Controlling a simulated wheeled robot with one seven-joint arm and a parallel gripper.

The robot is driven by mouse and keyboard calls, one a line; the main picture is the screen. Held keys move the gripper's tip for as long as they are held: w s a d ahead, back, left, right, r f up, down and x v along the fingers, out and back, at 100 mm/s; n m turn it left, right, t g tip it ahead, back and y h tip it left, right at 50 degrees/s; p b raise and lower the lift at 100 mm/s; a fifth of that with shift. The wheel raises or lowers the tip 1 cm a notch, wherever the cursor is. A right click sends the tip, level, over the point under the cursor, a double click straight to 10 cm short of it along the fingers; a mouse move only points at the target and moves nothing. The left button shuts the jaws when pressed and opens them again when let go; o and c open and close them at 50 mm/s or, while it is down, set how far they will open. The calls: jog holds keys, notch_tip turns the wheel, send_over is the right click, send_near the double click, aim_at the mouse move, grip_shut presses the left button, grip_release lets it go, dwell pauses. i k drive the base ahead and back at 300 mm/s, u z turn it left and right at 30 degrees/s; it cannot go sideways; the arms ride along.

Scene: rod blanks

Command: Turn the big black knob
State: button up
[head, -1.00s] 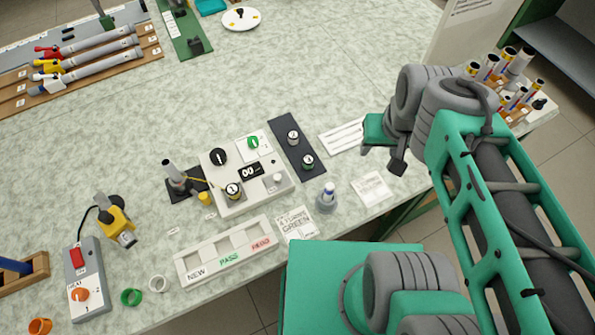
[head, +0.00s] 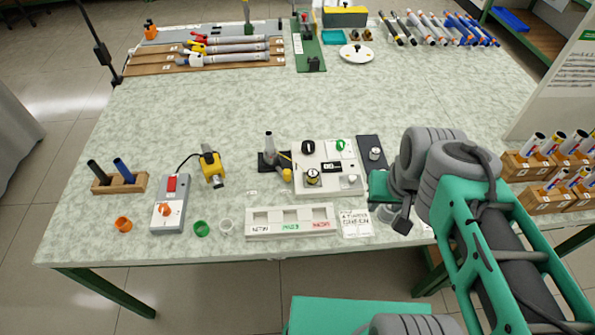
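The big black knob (head: 308,147) sits at the upper left of a white control box (head: 330,187) on the marbled bench. The box also carries a green knob (head: 340,145), a small black display (head: 331,167), a black-and-brass dial (head: 312,177) and a white button (head: 351,179). My gripper (head: 393,205) is at the end of my green and grey arm, right of the box and apart from the knob. Its fingers are too small and partly hidden to show whether they are open.
A dark plate with a knob (head: 375,153) lies between the box and my arm. A stand with a yellow part (head: 276,165) is just left of the box. A labelled tray (head: 291,222) lies in front. The bench (head: 230,110) behind the box is clear.

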aim_at(307, 146)
jog(key=z, duration=0.05)
jog(key=k, duration=0.3)
jog(key=u, duration=0.35)
jog(key=i, duration=0.9)
jog(key=z, duration=0.1)
jog(key=k, duration=0.75)
jog(key=u, duration=0.5)
jog(key=i, duration=0.75)
jog(key=z, duration=0.4)
